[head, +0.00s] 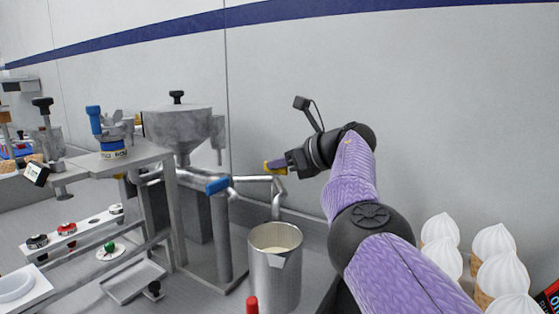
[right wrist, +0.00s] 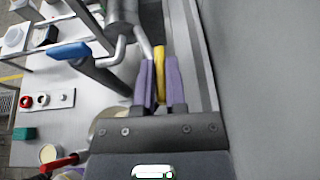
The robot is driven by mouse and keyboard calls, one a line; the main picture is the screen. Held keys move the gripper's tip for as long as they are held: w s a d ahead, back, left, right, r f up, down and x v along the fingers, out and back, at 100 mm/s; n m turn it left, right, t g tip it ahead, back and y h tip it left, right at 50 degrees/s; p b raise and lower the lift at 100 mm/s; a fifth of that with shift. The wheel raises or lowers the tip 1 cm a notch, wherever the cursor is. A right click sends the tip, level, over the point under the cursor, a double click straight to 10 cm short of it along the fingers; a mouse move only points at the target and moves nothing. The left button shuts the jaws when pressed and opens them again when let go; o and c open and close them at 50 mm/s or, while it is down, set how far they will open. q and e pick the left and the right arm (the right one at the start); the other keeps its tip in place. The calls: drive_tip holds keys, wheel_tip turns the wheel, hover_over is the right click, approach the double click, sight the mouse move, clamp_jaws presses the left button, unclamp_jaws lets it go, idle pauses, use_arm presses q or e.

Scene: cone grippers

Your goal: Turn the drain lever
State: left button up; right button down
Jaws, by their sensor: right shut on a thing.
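A grey metal hopper (head: 178,128) stands on a post, with a steel pipe (head: 252,178) running right from it and bending down above a metal jug. A lever with a yellow grip (head: 270,168) sits by the right part of this pipe. My right gripper (head: 279,163) is shut on the yellow grip. In the right wrist view the yellow grip (right wrist: 159,58) stands between the two purple fingers (right wrist: 159,82). Part of it is hidden by the fingers. My left gripper is not in view.
A metal jug (head: 275,262) with pale contents stands below the pipe's outlet. A blue handle (head: 217,185) is left of the pipe. White-topped cones (head: 495,255) stand at the right. A shelf (head: 120,158) with jars is at the left; a wall is close behind.

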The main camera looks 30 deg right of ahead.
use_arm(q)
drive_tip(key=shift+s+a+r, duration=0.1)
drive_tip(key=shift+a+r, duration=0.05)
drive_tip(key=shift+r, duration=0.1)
use_arm(e)
drive_tip(key=shift+f+n+g+y, duration=0.3)
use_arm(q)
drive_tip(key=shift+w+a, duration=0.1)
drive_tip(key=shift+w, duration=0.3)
use_arm(e)
drive_tip(key=c, duration=0.7)
unclamp_jaws()
drive_tip(key=shift+r, duration=0.15)
